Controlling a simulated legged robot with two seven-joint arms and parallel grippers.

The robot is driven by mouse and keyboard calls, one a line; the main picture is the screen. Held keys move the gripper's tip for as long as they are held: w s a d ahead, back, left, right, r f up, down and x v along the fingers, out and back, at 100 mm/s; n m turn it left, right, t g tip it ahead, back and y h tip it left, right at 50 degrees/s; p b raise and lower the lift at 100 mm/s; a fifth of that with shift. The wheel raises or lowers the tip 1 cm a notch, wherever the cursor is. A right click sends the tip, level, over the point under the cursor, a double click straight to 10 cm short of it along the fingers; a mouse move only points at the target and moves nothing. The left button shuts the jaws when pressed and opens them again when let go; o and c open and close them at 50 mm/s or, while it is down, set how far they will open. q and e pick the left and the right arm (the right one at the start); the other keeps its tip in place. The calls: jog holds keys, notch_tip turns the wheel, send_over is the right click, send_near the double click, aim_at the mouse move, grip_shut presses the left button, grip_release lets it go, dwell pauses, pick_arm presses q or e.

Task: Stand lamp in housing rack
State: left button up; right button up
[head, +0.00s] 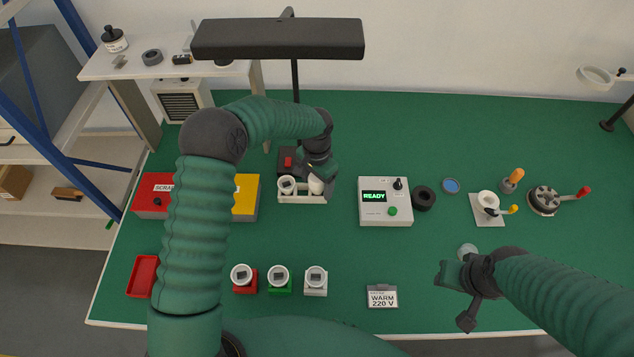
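The white housing rack (302,199) stands on the green bench left of the READY box. A white lamp with a dark square face (287,185) sits in its left place. My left gripper (317,180) points down over the rack's right place. A second white lamp (316,186) is at its fingers, partly hidden, at or in that place; whether the fingers still grip it is unclear. My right gripper (456,296) is open and empty over the front right of the bench. A clear glass bulb (467,250) shows just beyond it.
Three lamps stand on red (245,285), green (280,286) and white (315,287) bases in front. The READY box (385,213), a black ring (423,198) and a WARM 220 V sign (382,297) are nearby. A dark lamp bar (278,39) hangs above.

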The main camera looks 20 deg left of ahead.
pick_arm(q)
notch_tip(320, 180, up, 12)
jog(key=shift+f, duration=0.1)
jog(key=shift+w, duration=0.1)
dwell(0.4)
jog(key=s+a+n+t, duration=0.1)
jog(key=s+n, duration=0.1)
jog(key=s, duration=0.9)
jog(key=s+a+f+n+t, duration=0.1)
jog(key=s+a+n, duration=0.1)
jog(key=s, duration=0.9)
jog(key=shift+s+f+n+t, duration=0.15)
jog(key=shift+f+n+t, duration=0.15)
jog(key=shift+n, duration=0.5)
